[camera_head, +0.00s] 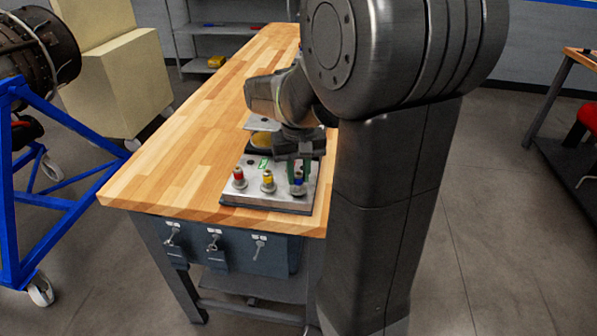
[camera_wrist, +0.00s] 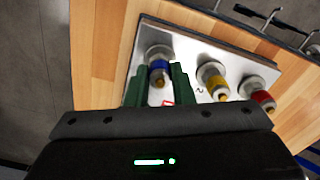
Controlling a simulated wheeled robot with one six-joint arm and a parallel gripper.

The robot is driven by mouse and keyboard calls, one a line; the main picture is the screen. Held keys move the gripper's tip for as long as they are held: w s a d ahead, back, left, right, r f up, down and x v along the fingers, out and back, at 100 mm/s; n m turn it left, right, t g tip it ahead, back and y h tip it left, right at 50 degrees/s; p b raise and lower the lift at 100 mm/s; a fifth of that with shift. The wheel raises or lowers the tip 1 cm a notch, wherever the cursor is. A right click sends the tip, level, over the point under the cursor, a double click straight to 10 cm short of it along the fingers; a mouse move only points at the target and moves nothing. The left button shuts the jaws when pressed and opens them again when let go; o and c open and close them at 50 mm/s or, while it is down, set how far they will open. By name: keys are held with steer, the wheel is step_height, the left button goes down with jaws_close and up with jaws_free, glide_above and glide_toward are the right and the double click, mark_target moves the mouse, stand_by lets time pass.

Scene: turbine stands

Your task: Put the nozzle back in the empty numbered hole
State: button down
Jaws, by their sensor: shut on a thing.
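The metal plate (camera_head: 250,192) lies at the near end of the bench; it also shows in the wrist view (camera_wrist: 205,46). A red nozzle (camera_head: 239,178) and a yellow nozzle (camera_head: 268,180) stand upright on it. In the wrist view the yellow nozzle (camera_wrist: 212,80) and red nozzle (camera_wrist: 259,94) are right of my gripper (camera_wrist: 162,76). My gripper's green fingers (camera_head: 299,168) are shut on the blue nozzle (camera_head: 299,185), in line with the other two. The blue nozzle (camera_wrist: 159,68) is upright between the fingers. I cannot tell whether it is seated. No empty hole is clearly visible.
The wooden bench top (camera_head: 190,150) is clear left of the plate. A blue stand (camera_head: 30,195) with an engine is at the left. Keys hang on the bench front (camera_head: 213,240).

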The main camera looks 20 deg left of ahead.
steer(key=shift+s+f, duration=0.1)
steer(key=shift+f, duration=0.2)
steer(key=shift+s+d+f, duration=0.1)
steer(key=shift+f, duration=0.15)
steer(key=c, duration=1.3)
jaws_free()
steer(key=shift+o, duration=0.7)
steer(key=shift+w+f, duration=0.1)
steer(key=shift+w, duration=0.1)
steer(key=shift+o, duration=0.7)
steer(key=shift+s+r, duration=0.1)
steer(key=shift+r, duration=0.1)
steer(key=shift+r, duration=0.1)
